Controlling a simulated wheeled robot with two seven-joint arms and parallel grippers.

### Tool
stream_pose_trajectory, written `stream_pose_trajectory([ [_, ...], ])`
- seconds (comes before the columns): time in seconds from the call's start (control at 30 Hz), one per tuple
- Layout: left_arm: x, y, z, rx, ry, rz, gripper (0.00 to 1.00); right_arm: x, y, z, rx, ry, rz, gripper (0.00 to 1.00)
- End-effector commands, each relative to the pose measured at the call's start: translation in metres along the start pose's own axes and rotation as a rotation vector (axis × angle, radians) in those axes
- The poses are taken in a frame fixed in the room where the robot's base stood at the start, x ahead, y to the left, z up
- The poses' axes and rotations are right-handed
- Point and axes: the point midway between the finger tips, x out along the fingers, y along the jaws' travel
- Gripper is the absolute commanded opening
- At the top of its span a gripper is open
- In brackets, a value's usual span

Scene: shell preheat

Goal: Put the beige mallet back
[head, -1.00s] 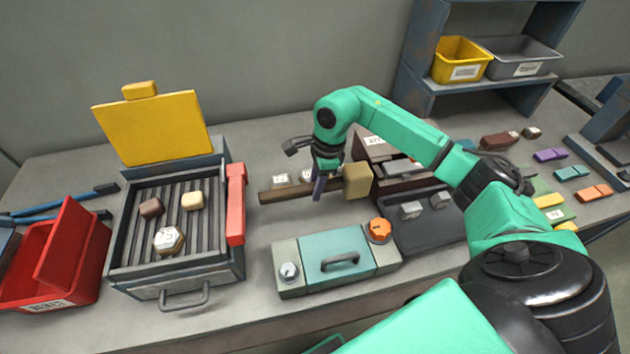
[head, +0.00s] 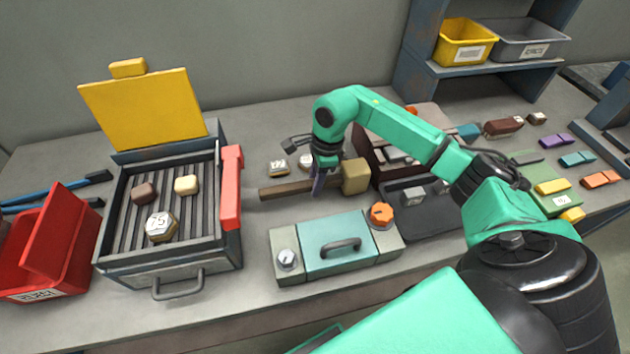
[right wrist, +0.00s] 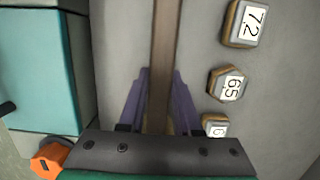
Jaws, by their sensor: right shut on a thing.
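The beige mallet (head: 355,176) has a block-shaped beige head and a long brown handle (head: 283,190). It lies level behind the teal-lidded box, its handle pointing left. My right gripper (head: 318,184) is shut on the handle, close to the head. In the right wrist view the handle (right wrist: 166,45) runs up between the purple fingers of the gripper (right wrist: 158,100). The head is mostly hidden there by the gripper body. I cannot tell whether the mallet touches the bench. My left gripper is not in view.
A box with a teal lid (head: 325,262) and orange knob (head: 382,214) stands in front. Left is a grill tray (head: 125,205) with a raised yellow lid (head: 145,108) and red handle (head: 231,188). Numbered blocks (head: 278,168) lie just behind the mallet. A dark tray (head: 425,222) is right.

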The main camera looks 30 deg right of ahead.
Motion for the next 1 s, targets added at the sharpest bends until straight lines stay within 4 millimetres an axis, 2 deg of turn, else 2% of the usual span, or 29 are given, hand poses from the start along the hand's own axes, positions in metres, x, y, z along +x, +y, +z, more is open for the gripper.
stream_pose_trajectory([
  [0.3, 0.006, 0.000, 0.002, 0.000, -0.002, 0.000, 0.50, 0.006, -0.001, -0.001, 0.000, -0.001, -0.002, 0.00],
  [0.33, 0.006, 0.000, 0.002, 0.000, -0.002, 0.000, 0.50, 0.005, -0.001, -0.001, 0.000, -0.001, -0.002, 0.40],
  [0.4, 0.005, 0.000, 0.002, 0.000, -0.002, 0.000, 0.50, 0.005, -0.001, -0.001, 0.000, -0.001, -0.002, 0.67],
  [0.77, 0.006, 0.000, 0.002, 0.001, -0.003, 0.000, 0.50, 0.004, 0.000, -0.001, 0.000, 0.000, -0.001, 0.67],
  [0.87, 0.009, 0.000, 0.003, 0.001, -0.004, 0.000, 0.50, -0.007, -0.001, -0.002, 0.000, 0.001, -0.003, 0.67],
  [1.0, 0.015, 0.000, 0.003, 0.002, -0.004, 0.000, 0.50, -0.040, -0.002, -0.002, 0.000, -0.001, -0.007, 0.67],
])
